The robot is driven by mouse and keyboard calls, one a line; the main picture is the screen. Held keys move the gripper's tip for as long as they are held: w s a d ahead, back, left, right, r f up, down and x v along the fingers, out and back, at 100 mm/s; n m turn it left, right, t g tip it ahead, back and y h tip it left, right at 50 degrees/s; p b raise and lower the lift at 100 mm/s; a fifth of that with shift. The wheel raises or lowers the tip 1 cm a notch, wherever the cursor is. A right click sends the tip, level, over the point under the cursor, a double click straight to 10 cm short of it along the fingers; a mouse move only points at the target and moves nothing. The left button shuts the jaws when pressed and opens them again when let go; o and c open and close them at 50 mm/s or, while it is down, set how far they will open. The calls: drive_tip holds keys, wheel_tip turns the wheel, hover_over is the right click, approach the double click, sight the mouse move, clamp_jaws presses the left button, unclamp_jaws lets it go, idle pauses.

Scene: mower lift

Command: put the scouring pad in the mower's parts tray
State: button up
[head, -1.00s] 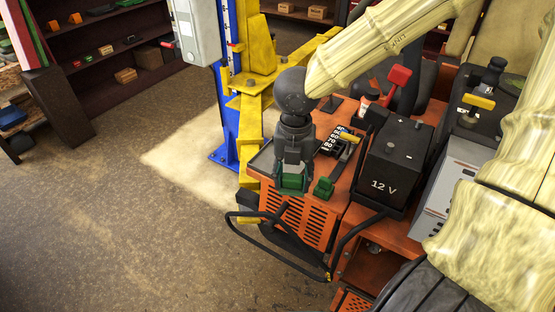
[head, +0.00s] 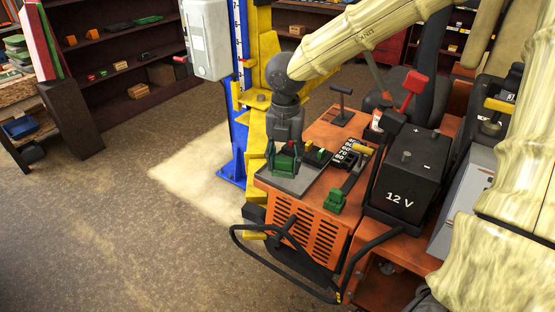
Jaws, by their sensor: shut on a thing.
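My gripper (head: 284,165) points down over the mower's orange deck, near its left front corner. It is shut on a green block-like thing (head: 284,163), which I take to be the scouring pad; the fingers hide part of it. Directly below and around it in the picture is a flat grey tray (head: 292,186) on the deck, which I take to be the parts tray. Small green, yellow and red pieces (head: 309,146) lie at its back right. I cannot tell whether the pad touches the tray.
A green piece (head: 335,201) sits on the deck right of the tray, by a lever panel (head: 349,157). A black 12 V battery (head: 408,175) stands further right. The yellow and blue lift post (head: 238,100) rises behind left. A black bar (head: 262,258) curves around the front.

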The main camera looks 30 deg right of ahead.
sight(277, 160)
drive_tip(key=w+p, duration=0.1)
drive_tip(key=w, duration=0.2)
drive_tip(key=shift+w+d, duration=0.15)
drive_tip(key=shift+w, duration=0.2)
drive_tip(key=shift+w+d+f, duration=0.1)
drive_tip(key=shift+w+d, duration=0.1)
drive_tip(key=shift+w, duration=0.05)
drive_tip(key=shift+w+d+f+p, duration=0.1)
drive_tip(key=shift+f+p, duration=0.2)
drive_tip(key=shift+p, duration=0.1)
drive_tip(key=shift+f+p, duration=0.45)
drive_tip(key=shift+f, duration=1.1)
drive_tip(key=shift+w+f, duration=0.1)
drive_tip(key=shift+f, duration=0.05)
drive_tip(key=o, duration=0.9)
wheel_tip(277, 160, up, 12)
drive_tip(key=b, duration=0.2)
drive_tip(key=shift+r, duration=0.2)
